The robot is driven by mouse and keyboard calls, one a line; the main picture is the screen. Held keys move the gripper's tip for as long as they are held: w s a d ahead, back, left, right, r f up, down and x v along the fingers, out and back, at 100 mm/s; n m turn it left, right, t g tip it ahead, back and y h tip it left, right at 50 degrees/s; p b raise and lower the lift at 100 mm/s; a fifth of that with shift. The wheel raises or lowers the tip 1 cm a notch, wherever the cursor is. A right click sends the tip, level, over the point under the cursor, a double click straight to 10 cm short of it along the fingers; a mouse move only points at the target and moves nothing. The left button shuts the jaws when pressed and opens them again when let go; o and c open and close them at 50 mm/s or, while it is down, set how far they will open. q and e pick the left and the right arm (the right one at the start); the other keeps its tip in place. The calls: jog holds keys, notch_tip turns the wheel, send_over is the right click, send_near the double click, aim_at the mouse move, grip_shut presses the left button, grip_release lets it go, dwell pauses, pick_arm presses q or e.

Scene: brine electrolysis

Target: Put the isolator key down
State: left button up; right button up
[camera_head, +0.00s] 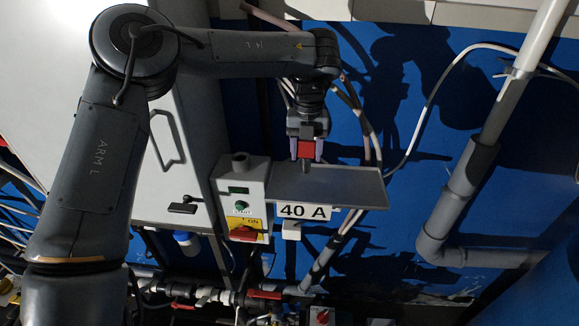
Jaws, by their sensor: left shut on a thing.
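The isolator key shows as a red block (306,149) with a short dark shaft pointing down. My left gripper (306,153) is shut on the red block, with its fingers on either side. The key's lower end is just above or at the grey shelf (345,185); I cannot tell whether it touches. A grey control box (232,183) stands directly left of the shelf, with a green button and a red rotary switch (243,233) on a yellow plate. My right gripper is not in the view.
A "40 A" label (304,212) is on the shelf's front. A white cabinet (165,120) with a handle stands at the left. Grey pipes (460,200) run down the right side. The shelf's right part is bare. Pipes with red fittings lie below.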

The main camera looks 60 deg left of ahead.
pick_arm(q)
jog(key=a+f, duration=0.1)
jog(key=a, duration=0.1)
jog(key=s+a+f, duration=0.1)
jog(key=a+f+p, duration=0.1)
jog(key=a, duration=0.1)
jog(key=shift+s+a+f, duration=0.3)
jog(key=shift+s, duration=0.1)
jog(key=shift+f+p, duration=0.6)
jog(key=shift+f, duration=1.4)
jog(key=shift+f, duration=0.1)
jog(key=o, duration=1.2)
jog(key=shift+c, duration=0.2)
